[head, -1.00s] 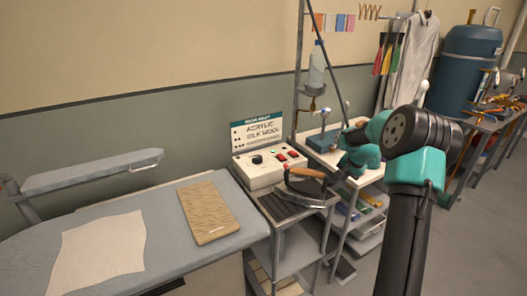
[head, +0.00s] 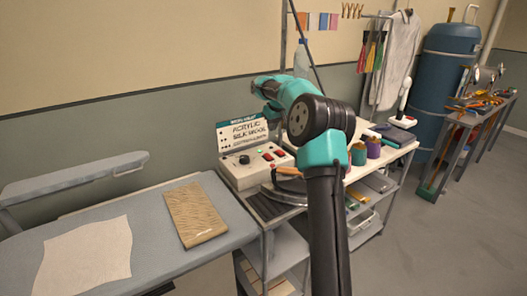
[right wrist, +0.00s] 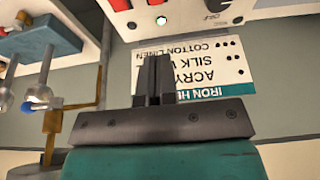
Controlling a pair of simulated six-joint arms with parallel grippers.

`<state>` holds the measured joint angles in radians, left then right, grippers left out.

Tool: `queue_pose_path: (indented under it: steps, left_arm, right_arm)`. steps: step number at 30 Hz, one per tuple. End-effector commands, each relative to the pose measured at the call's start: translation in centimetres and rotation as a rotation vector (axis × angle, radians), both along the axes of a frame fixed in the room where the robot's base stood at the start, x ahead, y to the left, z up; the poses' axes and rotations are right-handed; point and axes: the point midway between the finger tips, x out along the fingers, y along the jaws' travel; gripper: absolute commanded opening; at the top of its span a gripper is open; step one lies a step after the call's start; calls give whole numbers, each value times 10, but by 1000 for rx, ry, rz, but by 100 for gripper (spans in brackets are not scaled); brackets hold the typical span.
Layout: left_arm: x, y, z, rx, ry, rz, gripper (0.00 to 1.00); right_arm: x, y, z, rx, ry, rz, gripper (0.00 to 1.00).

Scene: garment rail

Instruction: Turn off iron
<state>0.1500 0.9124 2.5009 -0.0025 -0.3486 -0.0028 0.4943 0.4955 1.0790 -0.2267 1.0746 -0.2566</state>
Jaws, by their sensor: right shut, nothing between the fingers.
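The iron's control box (head: 240,178) stands at the back of the cart with a black knob (head: 244,160), red switches (head: 279,154) and a lit green lamp (head: 259,151). The right wrist view shows the box upside down, with a red switch (right wrist: 119,4) and a bright lamp (right wrist: 162,20) at its top edge. My right gripper (head: 270,107) is above and behind the box; its fingers (right wrist: 153,65) are shut and empty, apart from the switches. The iron (head: 285,189) rests on the cart, partly hidden by my right arm. My left gripper is out of view.
A sign (head: 247,127) stands behind the box. The ironing board (head: 150,215) with a cloth (head: 85,253) and a wooden block (head: 195,212) is at left. Spools (head: 374,147) sit on the shelf at right. A blue tank (head: 449,80) stands farther right.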

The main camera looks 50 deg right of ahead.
Motion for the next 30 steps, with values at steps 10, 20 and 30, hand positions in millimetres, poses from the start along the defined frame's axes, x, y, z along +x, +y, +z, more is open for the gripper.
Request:
queue_pose_path:
  steps: [10, 20, 30]
  left_arm:
    - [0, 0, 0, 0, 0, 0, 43]
    - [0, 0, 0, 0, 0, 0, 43]
    - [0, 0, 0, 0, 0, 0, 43]
  right_arm:
    - [5, -1, -16, 2, 2, -2, 0]
    - [22, -5, -65, 3, 2, -3, 0]
    - [34, -9, -117, 2, 1, -2, 0]
